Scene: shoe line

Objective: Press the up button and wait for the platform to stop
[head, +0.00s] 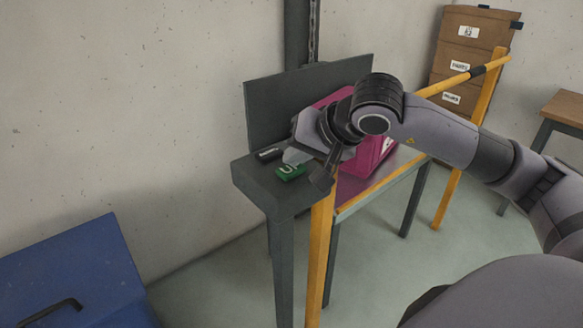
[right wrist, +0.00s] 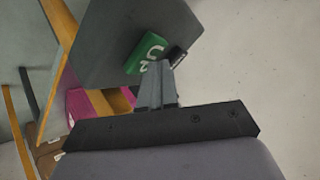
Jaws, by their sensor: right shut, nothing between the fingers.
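A green block (head: 291,172) with white lettering, partly covered in the head view, sits on a dark grey stand (head: 252,178). A smaller black block (head: 269,154) lies beside it. In the right wrist view the green block (right wrist: 147,52) and black block (right wrist: 176,54) show close to the fingertips. My right gripper (head: 296,157) is shut and empty, over the two blocks; I cannot tell whether it touches either. It also shows in the right wrist view (right wrist: 158,68). My left gripper is out of view.
A magenta box (head: 376,160) stands right of the stand, behind my right arm. An upright dark panel (head: 270,112) backs the stand. Yellow posts and a rail (head: 442,85) frame the right side. Stacked brown boxes (head: 466,55) stand behind. A blue case (head: 75,270) is at lower left.

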